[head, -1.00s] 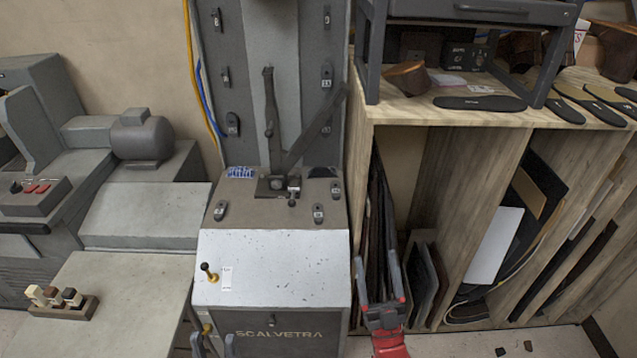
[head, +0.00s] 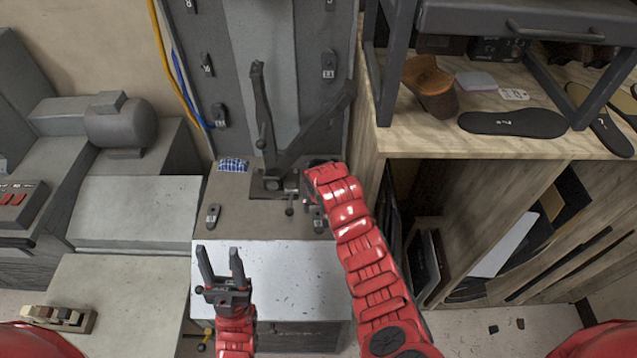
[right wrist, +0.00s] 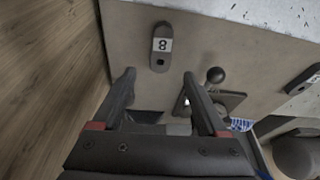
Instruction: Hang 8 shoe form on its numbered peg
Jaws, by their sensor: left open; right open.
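The shoe form marked 8 (right wrist: 161,48) is a small dark rounded piece with a white label. It lies on the grey machine top; the head view shows it (head: 318,220) beside my right arm. My right gripper (right wrist: 159,78) is open above the machine top, with the form just beyond its fingertips, between their lines, and nothing held. In the head view my arm mostly hides this gripper. My left gripper (head: 220,252) is open and empty over the white sloping front. Dark labelled pieces line the upright panel, among them one at right (head: 328,65); most numbers are too small to read.
Another labelled form (head: 212,216) lies on the machine top at left. A lever (head: 262,110) and bracket stand at the middle; a ball knob (right wrist: 215,75) is near my right finger. A wooden shelf (head: 450,148) stands close on the right.

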